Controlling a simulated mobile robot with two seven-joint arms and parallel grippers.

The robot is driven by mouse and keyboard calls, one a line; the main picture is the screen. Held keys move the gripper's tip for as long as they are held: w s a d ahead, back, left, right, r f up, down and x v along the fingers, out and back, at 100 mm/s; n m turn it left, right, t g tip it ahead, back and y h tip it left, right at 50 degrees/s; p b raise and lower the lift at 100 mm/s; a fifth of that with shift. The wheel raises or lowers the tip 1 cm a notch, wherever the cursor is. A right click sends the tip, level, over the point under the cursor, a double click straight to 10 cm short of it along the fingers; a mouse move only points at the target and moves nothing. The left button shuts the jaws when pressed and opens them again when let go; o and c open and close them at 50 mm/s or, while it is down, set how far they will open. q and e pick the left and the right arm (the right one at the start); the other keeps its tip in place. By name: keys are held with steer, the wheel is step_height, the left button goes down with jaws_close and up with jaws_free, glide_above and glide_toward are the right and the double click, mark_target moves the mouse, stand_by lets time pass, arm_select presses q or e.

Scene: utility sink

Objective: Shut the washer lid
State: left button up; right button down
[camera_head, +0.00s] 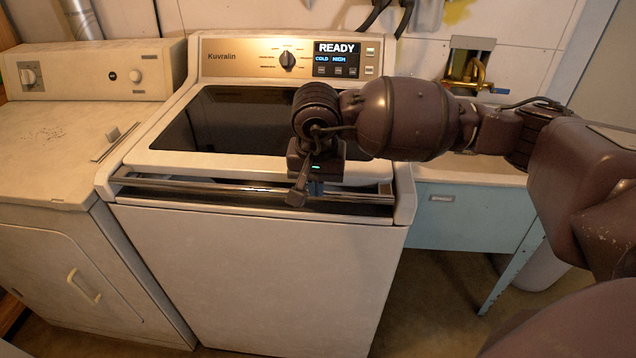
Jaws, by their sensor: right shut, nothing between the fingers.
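The white washer (250,270) stands in the middle of the head view. Its lid (215,120), a dark glass panel in a white frame, lies low over the washer top. A dark gap and a chrome strip (200,186) show below its front edge; whether the lid is fully seated I cannot tell. My right gripper (298,194) is shut and empty, pointing down at the lid's front edge, right of centre. My wrist hides part of the lid's right side. I cannot tell if the fingers touch the lid or strip. My left gripper is out of view.
The washer's control panel (290,58) reads READY behind the lid. A white dryer (60,130) stands close on the left. A sink with a pale blue front (465,215) and brass tap (470,75) is on the right, behind my right arm. The floor shows below the sink.

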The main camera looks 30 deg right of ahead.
step_height(320, 180, up, 14)
steer(key=s+a+p, duration=0.1)
steer(key=s+p, duration=0.1)
steer(key=shift+s+a+f, duration=0.15)
steer(key=shift+a, duration=0.1)
steer(key=s+a+f+m+g+y, duration=0.2)
steer(key=s+a+f+m+y, duration=0.3)
steer(key=a+y, duration=0.3)
steer(key=s+a+f+m+g+y, duration=0.2)
steer(key=s+a+m+g+y, duration=0.15)
steer(key=a+m+y, duration=0.4)
steer(key=w+d+f+m+t+h, duration=0.2)
steer(key=d+f+m+t, duration=0.35)
steer(key=m+t, duration=0.85)
steer(key=w+d+f+m+t+h, duration=0.1)
steer(key=d+f+m+t+h, duration=0.4)
steer(key=m, duration=1.6)
steer(key=s+d+f+m+g+h, duration=0.2)
steer(key=s+d+f+m+h, duration=0.2)
steer(key=s+f+m, duration=0.3)
steer(key=s+d+f+m+g+h, duration=0.1)
steer(key=s+d+f+m+h, duration=0.3)
steer(key=f, duration=1)
steer(key=s+d+m, duration=0.2)
steer(key=s+m, duration=0.2)
steer(key=m, duration=0.1)
steer(key=shift+d+m+g, duration=0.2)
steer(key=shift+m+g, duration=0.15)
